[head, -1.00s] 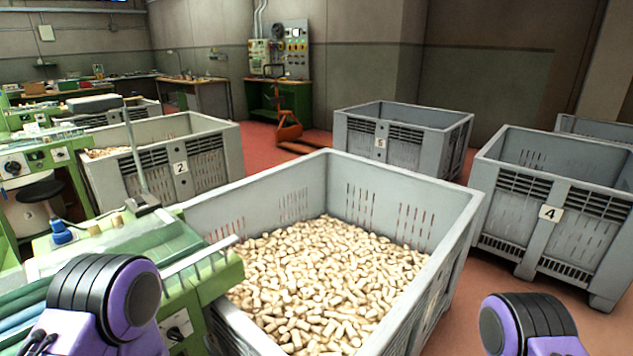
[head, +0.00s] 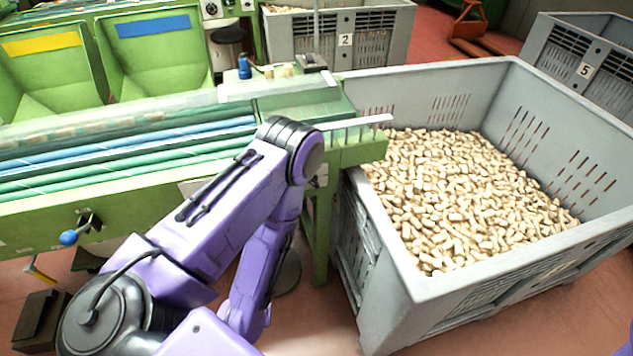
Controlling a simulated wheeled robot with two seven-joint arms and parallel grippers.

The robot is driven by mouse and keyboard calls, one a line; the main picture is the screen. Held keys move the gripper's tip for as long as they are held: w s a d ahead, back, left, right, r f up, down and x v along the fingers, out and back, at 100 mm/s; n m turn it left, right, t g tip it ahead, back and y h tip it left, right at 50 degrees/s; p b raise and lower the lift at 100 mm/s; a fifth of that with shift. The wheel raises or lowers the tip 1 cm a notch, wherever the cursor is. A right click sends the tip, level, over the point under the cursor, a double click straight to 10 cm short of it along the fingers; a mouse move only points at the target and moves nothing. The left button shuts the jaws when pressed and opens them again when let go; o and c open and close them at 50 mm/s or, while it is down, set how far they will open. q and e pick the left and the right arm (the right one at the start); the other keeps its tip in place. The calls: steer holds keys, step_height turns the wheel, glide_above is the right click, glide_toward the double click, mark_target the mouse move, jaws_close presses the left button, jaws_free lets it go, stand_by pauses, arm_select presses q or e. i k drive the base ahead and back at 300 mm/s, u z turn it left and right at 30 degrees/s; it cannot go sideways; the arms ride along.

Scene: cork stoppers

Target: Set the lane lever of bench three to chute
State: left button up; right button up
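The green sorting bench (head: 130,218) fills the left of the head view, with blue and green lanes along its top. On its front panel, at the left, a lever with a blue ball knob (head: 68,238) sticks out of a dark bracket, the knob pointing to the lower left. I cannot read any marking that tells its setting or the bench number. My purple left arm bends in front of the bench's right part, its lower links hanging down. Neither gripper shows; only a sliver of purple is at the lower right edge.
A grey crate full of corks (head: 345,240) stands at the bench's right end. Green bins with yellow and blue labels (head: 153,27) rise behind the lanes. Crates two (head: 300,38) and five (head: 560,55) stand farther back.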

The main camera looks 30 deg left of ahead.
mark_target(67, 239)
steer(key=k, duration=0.5)
steer(key=u, duration=0.75)
steer(key=i, duration=0.3)
steer(key=u, duration=3.85)
steer(key=k, duration=0.55)
steer(key=z, duration=0.15)
